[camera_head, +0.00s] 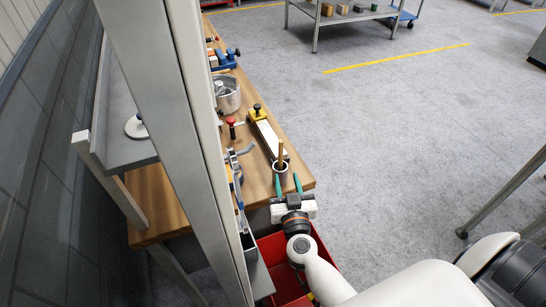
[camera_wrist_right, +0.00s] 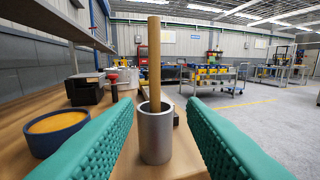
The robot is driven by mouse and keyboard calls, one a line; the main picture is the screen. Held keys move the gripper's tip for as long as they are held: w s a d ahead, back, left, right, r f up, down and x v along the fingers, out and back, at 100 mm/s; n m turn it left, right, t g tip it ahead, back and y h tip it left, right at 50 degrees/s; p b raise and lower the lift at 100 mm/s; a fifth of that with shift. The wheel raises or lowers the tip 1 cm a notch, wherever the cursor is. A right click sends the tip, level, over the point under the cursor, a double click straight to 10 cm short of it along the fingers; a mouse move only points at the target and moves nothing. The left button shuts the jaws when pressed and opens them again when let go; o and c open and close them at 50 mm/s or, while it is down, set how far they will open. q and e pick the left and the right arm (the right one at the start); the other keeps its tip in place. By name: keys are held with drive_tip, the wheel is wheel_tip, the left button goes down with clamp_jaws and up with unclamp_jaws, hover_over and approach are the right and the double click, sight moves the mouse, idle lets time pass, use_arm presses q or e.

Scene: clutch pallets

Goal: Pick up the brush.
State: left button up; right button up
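A wooden handle, which I take for the brush (camera_head: 281,152), stands upright in a small grey metal cup (camera_head: 280,168) near the workbench's near end. In the right wrist view the brush (camera_wrist_right: 154,62) rises from the cup (camera_wrist_right: 156,138); its lower end is hidden inside. My right gripper (camera_head: 288,184) is open and empty, its green fingers pointing at the cup. In the wrist view the fingers stand to the left and right of the cup, which appears ahead between them; I cannot tell how far off it is. My left gripper is not in view.
The wooden workbench (camera_head: 257,175) holds a yellow-and-white tool (camera_head: 267,132), a metal pot (camera_head: 227,95) and blue clamps. A dark bowl with orange contents (camera_wrist_right: 57,130) stands left of the cup. A red bin (camera_head: 273,250) is below. A pale post blocks much of the left.

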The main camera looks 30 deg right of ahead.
sight(281, 162)
drive_tip(key=x, duration=0.4)
drive_tip(key=shift+r, duration=0.2)
drive_tip(key=x, duration=0.6)
drive_tip(key=shift+a, duration=0.35)
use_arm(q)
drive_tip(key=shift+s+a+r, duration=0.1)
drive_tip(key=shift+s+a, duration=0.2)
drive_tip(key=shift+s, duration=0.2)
use_arm(e)
drive_tip(key=shift+c, duration=0.4)
drive_tip(key=shift+r, duration=0.1)
clamp_jaws()
